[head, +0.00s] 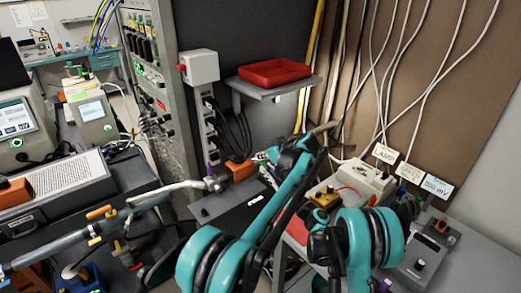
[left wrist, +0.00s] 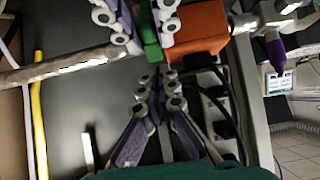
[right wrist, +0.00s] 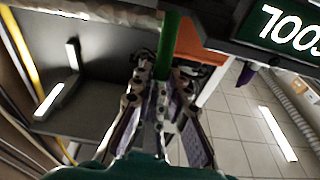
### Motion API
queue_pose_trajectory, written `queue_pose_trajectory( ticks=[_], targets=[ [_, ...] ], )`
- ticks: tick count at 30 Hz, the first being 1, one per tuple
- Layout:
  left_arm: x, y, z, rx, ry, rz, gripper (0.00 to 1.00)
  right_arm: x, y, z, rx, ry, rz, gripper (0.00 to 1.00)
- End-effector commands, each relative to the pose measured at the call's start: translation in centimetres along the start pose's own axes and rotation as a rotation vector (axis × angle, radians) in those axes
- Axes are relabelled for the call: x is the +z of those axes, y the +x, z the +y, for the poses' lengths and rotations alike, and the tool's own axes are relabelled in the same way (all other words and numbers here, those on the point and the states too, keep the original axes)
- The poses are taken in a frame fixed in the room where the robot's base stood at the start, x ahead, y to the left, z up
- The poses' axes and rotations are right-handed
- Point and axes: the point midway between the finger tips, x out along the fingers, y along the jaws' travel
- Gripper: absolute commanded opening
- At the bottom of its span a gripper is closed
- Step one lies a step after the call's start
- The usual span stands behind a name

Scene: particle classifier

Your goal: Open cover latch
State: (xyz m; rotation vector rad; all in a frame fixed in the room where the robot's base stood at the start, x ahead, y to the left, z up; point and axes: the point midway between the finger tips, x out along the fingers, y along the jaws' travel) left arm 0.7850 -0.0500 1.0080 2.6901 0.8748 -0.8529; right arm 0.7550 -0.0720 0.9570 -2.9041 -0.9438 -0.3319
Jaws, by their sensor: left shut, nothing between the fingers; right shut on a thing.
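A green bar (left wrist: 151,35), perhaps part of the latch, sits beside an orange block (left wrist: 208,30) in the left wrist view. The bar also stands upright in the right wrist view (right wrist: 168,42), and an orange block (head: 239,170) shows in the head view. My right gripper (right wrist: 152,72) is shut on what looks like the green bar; the exact contact is hard to see. A second pair of purple-padded fingers flanks the bar at the top of the left wrist view. My left gripper (left wrist: 160,76) is shut and empty, just short of the bar. I cannot clearly identify the cover.
A pale pipe (left wrist: 62,66) runs close to the grippers on the left in the left wrist view. A red tray (head: 274,73) sits on a wall shelf. Cables hang at the back. A crowded bench stands at left.

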Motion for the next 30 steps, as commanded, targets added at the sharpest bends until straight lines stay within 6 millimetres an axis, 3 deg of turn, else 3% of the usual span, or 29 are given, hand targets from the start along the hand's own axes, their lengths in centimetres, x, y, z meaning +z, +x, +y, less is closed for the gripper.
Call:
queue_pose_trajectory(
  ticks=[24, 25, 26, 27, 30],
  targets=[
    [2.1, -1.1, 0.2, 0.001, 0.002, -0.006, 0.0, 0.0, 0.2, 0.0, 0.001, 0.001, 0.0, 0.0],
    [2.2, -1.1, 0.2, 0.001, 0.002, -0.007, 0.0, 0.0, 0.2, 0.1, 0.001, 0.001, 0.0, 0.23],
    [2.2, -1.1, 0.2, 0.001, 0.002, -0.006, 0.0, 0.0, 0.2, 0.0, 0.001, 0.001, 0.0, 0.31],
    [2.1, -1.0, 0.2, 0.001, 0.002, -0.006, 0.0, 0.0, 0.2, 0.0, 0.001, 0.001, 0.0, 0.36],
    [2.0, -1.0, 0.1, 0.001, 0.001, -0.004, 0.0, 0.0, 0.1, 0.0, 0.001, 0.001, 0.0, 0.36]
  ],
)
